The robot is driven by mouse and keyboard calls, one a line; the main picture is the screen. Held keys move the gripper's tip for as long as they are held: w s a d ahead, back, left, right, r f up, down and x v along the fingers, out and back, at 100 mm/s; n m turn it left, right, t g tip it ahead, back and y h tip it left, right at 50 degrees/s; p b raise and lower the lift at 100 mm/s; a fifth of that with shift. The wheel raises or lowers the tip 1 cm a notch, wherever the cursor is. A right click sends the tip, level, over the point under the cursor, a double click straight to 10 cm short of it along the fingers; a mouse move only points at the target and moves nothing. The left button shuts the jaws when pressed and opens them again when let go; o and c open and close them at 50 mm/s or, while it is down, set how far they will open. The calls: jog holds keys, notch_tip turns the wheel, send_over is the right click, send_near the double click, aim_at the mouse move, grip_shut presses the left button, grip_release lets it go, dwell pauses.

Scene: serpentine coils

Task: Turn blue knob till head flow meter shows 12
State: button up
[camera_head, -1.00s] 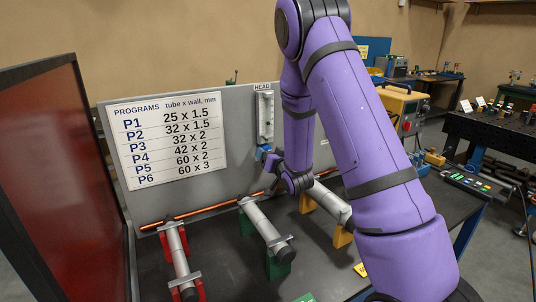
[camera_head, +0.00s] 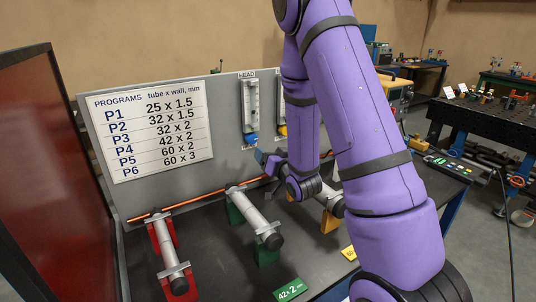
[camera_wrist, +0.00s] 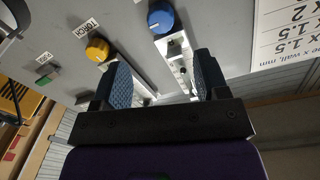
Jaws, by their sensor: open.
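The head flow meter (camera_head: 250,106) is a clear upright tube on the grey panel under the HEAD label. Its reading is too small to make out. The blue knob (camera_head: 251,138) is at its foot. In the wrist view the blue knob (camera_wrist: 160,20) shows a pale pointer mark and lies beyond the fingertips, between their lines. My gripper (camera_head: 263,158) is just below and right of the knob in the head view, apart from it. In the wrist view my gripper (camera_wrist: 163,62) has its two blue-padded fingers spread with nothing between them.
A yellow knob (camera_wrist: 97,50) marked TORCH is beside the blue one. A small green button (camera_wrist: 47,75) is farther left. Tubes on red (camera_head: 162,236), green (camera_head: 236,213) and yellow stands (camera_head: 330,222) fill the bench below. A programs sign (camera_head: 150,128) covers the panel's left.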

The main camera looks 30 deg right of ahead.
aim_at(253, 140)
jog(key=w+n, duration=0.2)
jog(key=w, duration=0.1)
jog(key=w+n, duration=0.2)
jog(key=w, duration=0.2)
jog(key=w+n, duration=0.2)
jog(key=w, duration=0.2)
jog(key=shift+w+d, duration=0.15)
jog(key=shift+d, duration=0.2)
dwell(0.3)
jog(key=c, duration=0.9)
